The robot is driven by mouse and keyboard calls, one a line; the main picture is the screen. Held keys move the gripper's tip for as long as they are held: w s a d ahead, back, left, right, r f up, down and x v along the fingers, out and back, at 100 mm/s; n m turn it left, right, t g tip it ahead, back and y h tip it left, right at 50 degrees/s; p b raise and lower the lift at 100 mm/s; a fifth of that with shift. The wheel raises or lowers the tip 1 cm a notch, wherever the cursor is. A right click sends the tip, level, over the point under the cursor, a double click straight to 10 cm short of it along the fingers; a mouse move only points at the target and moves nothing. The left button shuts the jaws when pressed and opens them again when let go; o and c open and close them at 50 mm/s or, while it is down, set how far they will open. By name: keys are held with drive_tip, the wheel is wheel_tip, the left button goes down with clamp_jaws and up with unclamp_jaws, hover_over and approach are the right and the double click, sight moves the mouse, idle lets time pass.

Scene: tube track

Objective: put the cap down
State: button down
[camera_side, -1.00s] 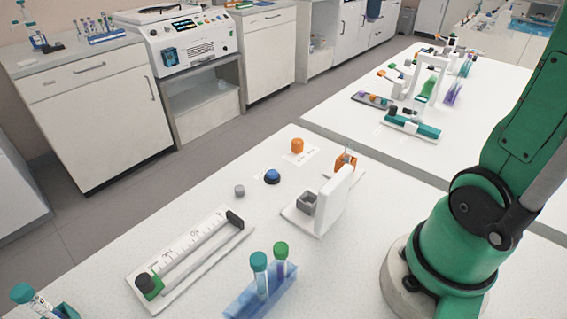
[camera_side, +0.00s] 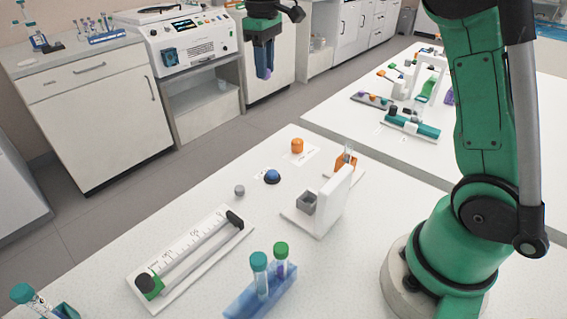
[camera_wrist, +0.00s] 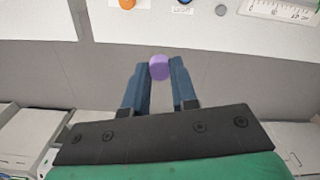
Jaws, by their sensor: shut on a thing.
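My gripper (camera_side: 264,70) is high at the top of the side view, fingers pointing down. In the wrist view my gripper (camera_wrist: 159,70) is shut on a purple cap (camera_wrist: 159,67), held between the blue fingertips. The cap hangs in the air and shows against the grey floor, beyond the edge of the white table (camera_wrist: 190,30). In the side view the fingers hide most of it.
On the table (camera_side: 330,262) stand an orange cap (camera_side: 297,146) on a white card, a blue dome (camera_side: 272,177), a small grey piece (camera_side: 239,190), a slide scale (camera_side: 190,255), a white stand (camera_side: 330,205) and a blue rack (camera_side: 262,295) with capped tubes. Free table lies between them.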

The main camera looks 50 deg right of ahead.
sight(269, 159)
wheel_tip(269, 159, down, 19)
drive_tip(key=shift+f, duration=0.1)
idle(0.4)
drive_tip(key=c, duration=0.7)
unclamp_jaws()
wheel_tip(269, 159, up, 11)
drive_tip(key=s+a+r+m+t, duration=0.1)
drive_tip(key=s+a+t, duration=0.2)
drive_tip(key=s, duration=0.3)
drive_tip(key=s+a+r+m+t, duration=0.1)
drive_tip(key=s+a+m+t, duration=0.1)
drive_tip(key=s+a+t, duration=0.2)
drive_tip(key=shift+s+a, duration=0.25)
drive_tip(key=shift+s, duration=1.45)
